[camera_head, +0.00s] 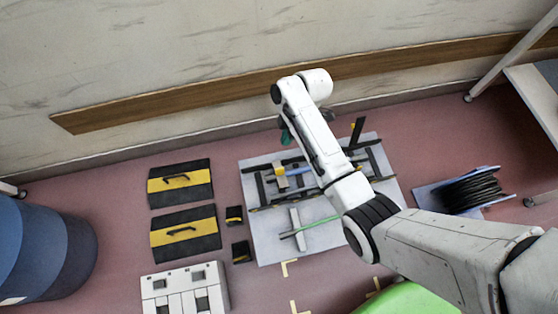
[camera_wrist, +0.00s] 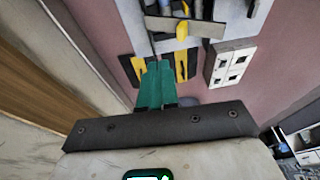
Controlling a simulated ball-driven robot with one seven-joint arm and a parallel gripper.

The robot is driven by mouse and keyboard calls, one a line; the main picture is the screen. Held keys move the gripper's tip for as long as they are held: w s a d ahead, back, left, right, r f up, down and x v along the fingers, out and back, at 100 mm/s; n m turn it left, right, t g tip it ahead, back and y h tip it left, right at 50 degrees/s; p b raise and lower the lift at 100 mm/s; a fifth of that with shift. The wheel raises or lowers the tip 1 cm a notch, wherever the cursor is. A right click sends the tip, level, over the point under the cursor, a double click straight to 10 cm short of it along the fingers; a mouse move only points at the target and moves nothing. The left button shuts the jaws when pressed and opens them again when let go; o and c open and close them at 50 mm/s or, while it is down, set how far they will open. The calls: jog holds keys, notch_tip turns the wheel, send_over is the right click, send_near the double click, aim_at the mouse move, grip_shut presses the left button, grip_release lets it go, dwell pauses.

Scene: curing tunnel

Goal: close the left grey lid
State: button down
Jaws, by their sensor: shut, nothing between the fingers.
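I cannot make out for certain which part is the left grey lid. A light grey board (camera_head: 262,248) lies on the floor and carries dark rails, a blue rod (camera_head: 299,171), a green rod (camera_head: 315,224) and a short pale grey bar (camera_head: 296,217). In the wrist view a flat grey-beige bar (camera_wrist: 205,28) crosses the top, near a yellow piece (camera_wrist: 184,31). My gripper (camera_head: 286,135) has green fingers and is near the wall side of the board, apart from it. In the wrist view my gripper (camera_wrist: 157,66) is shut and empty. My arm hides part of the board.
Two black-and-yellow panels with handles (camera_head: 181,185) (camera_head: 187,245) lie left of the board. A pale box with dark squares (camera_head: 162,285) stands below them. Blue barrels (camera_head: 50,250) stand far left, a cable reel (camera_head: 472,194) right. A wooden rail (camera_head: 180,98) runs along the wall.

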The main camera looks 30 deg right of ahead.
aim_at(285, 180)
jog(key=shift+g+y, duration=0.3)
jog(key=shift+g, duration=0.4)
jog(key=b+x, duration=0.1)
jog(key=x, duration=0.1)
jog(key=b+x, duration=0.1)
jog(key=x, duration=0.2)
jog(key=b+x, duration=0.2)
jog(key=x, duration=0.1)
jog(key=shift+s+a, duration=0.2)
jog(key=shift+a, duration=0.15)
jog(key=shift+s+a+f, duration=0.15)
jog(key=shift+s+f, duration=0.3)
jog(key=shift+f, duration=0.2)
jog(key=shift+s, duration=0.15)
jog(key=shift+s+a+f+n+t+p, duration=0.15)
jog(key=shift+s+a+n+t+p, duration=0.15)
jog(key=shift+s+t+p, duration=0.5)
jog(key=shift+s+a+f+t+h+p, duration=0.1)
jog(key=shift+s+f+t+h+p, duration=0.3)
jog(key=shift+s+f+t+p, duration=0.1)
jog(key=f+t, duration=0.1)
jog(key=s+f+t+h, duration=0.1)
jog(key=shift+s+a+f+n+t, duration=0.1)
jog(key=shift+s+a+n+t, duration=0.2)
jog(key=shift+s+a, duration=0.05)
jog(key=shift+s+a+f, duration=0.1)
jog(key=shift+s+f, duration=0.15)
jog(key=shift+f, duration=0.15)
